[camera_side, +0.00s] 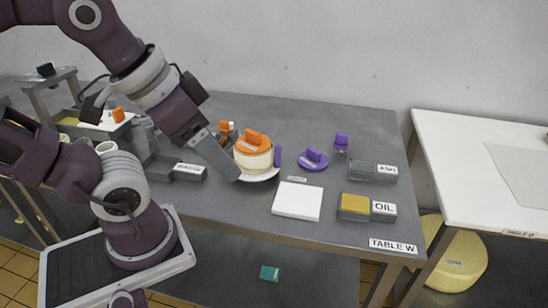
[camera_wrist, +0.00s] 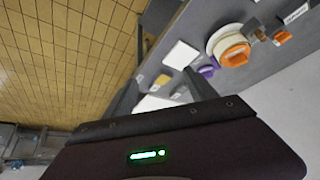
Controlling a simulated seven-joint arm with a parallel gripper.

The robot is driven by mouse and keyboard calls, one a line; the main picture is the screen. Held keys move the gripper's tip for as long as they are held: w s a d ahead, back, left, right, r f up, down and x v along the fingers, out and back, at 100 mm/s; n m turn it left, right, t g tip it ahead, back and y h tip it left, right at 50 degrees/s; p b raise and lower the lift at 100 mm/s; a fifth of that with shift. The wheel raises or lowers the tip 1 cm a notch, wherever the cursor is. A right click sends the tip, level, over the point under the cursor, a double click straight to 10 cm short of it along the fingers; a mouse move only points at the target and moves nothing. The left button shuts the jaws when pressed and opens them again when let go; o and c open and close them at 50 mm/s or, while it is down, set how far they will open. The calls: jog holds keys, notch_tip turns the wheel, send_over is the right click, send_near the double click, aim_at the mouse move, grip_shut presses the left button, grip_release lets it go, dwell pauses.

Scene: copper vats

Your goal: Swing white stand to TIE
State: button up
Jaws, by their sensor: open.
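A white round stand (camera_side: 262,177) sits on the grey table under a cream pot (camera_side: 254,160) with an orange lid (camera_side: 252,142). A purple upright piece (camera_side: 278,156) is at its right side. The stand's pale rim (camera_wrist: 212,38) also shows in the wrist view around the orange lid (camera_wrist: 235,55). My gripper (camera_side: 237,177) is open, its visible finger beside the stand's left edge; contact cannot be told. In the wrist view my fingers (camera_wrist: 165,92) are apart with no object clearly between them. I cannot read any label as TIE; a small one (camera_side: 297,179) lies right of the stand.
A purple knobbed disc (camera_side: 313,160), a white square (camera_side: 298,201), a yellow-topped OIL block (camera_side: 355,206) and a grey block (camera_side: 372,169) lie to the right. Orange-topped items (camera_side: 226,128) stand behind the pot. A grey block with a label (camera_side: 189,172) is left.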

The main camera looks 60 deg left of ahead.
dwell(0.3)
jog(key=shift+c, duration=0.8)
jog(key=w+a, duration=0.1)
jog(key=w, duration=0.1)
jog(key=w+a+m+g, duration=0.1)
jog(key=w, duration=0.2)
jog(key=w+a+m, duration=0.1)
jog(key=w, duration=0.2)
jog(key=shift+w+a+r+g+y, duration=0.15)
jog(key=shift+w+r+g+y, duration=0.05)
jog(key=shift+r+g+y, duration=0.1)
jog(key=c, duration=0.5)
jog(key=shift+o, duration=0.2)
jog(key=m+g, duration=0.4)
jog(key=m, duration=0.3)
send_over(278, 166)
jog(key=f, duration=1.6)
jog(key=shift+w+a+f, duration=0.1)
jog(key=shift+w+a, duration=0.05)
jog(key=shift+a, duration=0.2)
notch_tip(278, 166, down, 7)
jog(key=shift+f, duration=0.15)
grip_shut()
